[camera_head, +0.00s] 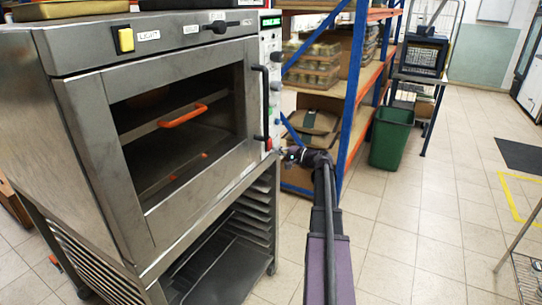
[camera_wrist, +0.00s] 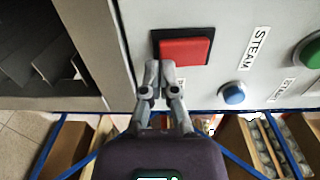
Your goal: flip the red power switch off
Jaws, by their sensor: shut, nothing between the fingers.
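The red power switch (camera_wrist: 185,50) is a wide red rocker in a black frame on the oven's light control panel (camera_wrist: 230,20). In the head view the red switch (camera_head: 269,143) is a small spot low on the panel. My gripper (camera_wrist: 160,72) is shut and empty, its fingertips at the switch's lower left edge as the wrist view shows it. I cannot tell whether they touch it. In the head view my gripper (camera_head: 284,154) is at the panel's lower end. A label below the switch is partly hidden by a finger.
A blue button (camera_wrist: 233,93) and a green button (camera_wrist: 312,54) are beside the switch. The steel oven (camera_head: 100,140) has a door with a dark handle (camera_head: 265,105) close to the panel. A blue and orange shelf (camera_head: 352,90) and a green bin (camera_head: 391,138) stand behind.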

